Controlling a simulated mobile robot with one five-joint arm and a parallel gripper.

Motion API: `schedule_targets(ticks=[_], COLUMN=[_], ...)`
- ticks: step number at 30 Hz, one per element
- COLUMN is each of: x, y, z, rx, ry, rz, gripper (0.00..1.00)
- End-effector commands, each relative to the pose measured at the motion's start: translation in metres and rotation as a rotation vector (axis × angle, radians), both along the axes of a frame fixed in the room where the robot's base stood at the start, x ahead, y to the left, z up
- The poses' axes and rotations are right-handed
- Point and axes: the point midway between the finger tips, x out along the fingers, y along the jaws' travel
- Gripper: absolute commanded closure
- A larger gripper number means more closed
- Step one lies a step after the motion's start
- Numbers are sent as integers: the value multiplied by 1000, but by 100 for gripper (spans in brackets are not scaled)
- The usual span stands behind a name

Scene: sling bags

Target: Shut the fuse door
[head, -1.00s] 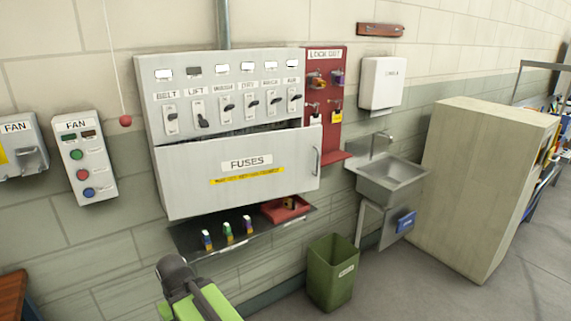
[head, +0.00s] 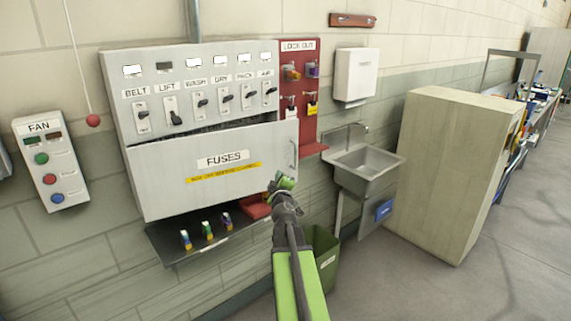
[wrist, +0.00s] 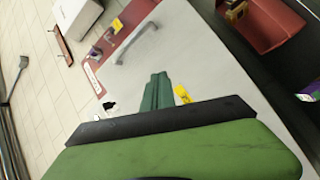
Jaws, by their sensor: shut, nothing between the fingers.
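The fuse door (head: 165,182) is a wide pale panel labelled FUSES with a yellow strip. It stands out from the switch cabinet (head: 215,70), with a dark gap along its top, so it is ajar. Its bar handle (head: 292,154) is at the right edge and also shows in the wrist view (wrist: 138,42). My gripper (head: 284,181) is shut and empty, in front of the door's lower right part, below the handle. In the wrist view its green fingers (wrist: 158,92) overlap the door face (wrist: 190,50) beside the yellow strip (wrist: 182,94). I cannot tell whether they touch it.
A shelf (head: 165,243) under the door holds several coloured fuses and a red tray (head: 257,208). A red lock out board (head: 302,85) is right of the cabinet. A sink (head: 365,160) and green bin (head: 326,255) stand further right.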

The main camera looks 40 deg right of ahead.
Motion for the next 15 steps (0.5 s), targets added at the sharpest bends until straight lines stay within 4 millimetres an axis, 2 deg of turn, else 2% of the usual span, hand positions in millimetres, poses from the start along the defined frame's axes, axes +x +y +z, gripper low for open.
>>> schedule_targets(ticks=[1,4,9,15], x=[-14,-36,-65,-69], y=[-28,-50,-59,-58], z=[14,22,8,3], rx=[-120,-308,-435,-453], ry=[16,91,202,226], rz=[60,207,373,412], gripper=[100,100,100,100])
